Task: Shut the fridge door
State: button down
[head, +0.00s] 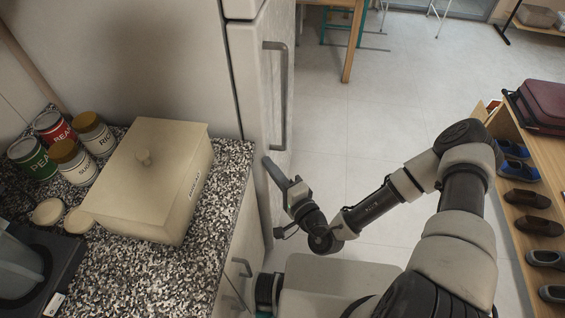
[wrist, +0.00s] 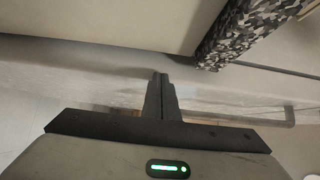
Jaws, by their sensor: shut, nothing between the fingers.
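The fridge (head: 140,45) stands at the upper left in the head view, behind the counter. Its pale door (head: 258,85) faces right and carries a long grey vertical handle (head: 281,95). A dark seam runs between the door and the body. I cannot tell whether the door is fully shut or slightly ajar. My gripper (head: 268,163) is shut and empty, its tips at the door's lower front, below the handle. Whether they touch it is unclear. In the wrist view my closed fingers (wrist: 160,78) point towards a pale surface.
A speckled counter (head: 130,270) lies left of my gripper, with a cream lidded box (head: 150,185) and several canisters on it. Its corner also shows in the wrist view (wrist: 245,30). A wooden shoe rack (head: 510,205) stands at the right.

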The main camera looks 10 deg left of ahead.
jog(key=shift+s+a+r, duration=0.1)
jog(key=shift+a+r, duration=0.1)
jog(key=shift+a, duration=0.4)
jog(key=shift+s+a+r, duration=0.1)
jog(key=shift+a+r, duration=0.1)
jog(key=shift+a, duration=0.5)
jog(key=w+d+p+v, duration=0.1)
jog(key=v, duration=1.8)
jog(key=shift+f, duration=0.45)
jog(key=shift+d, duration=0.1)
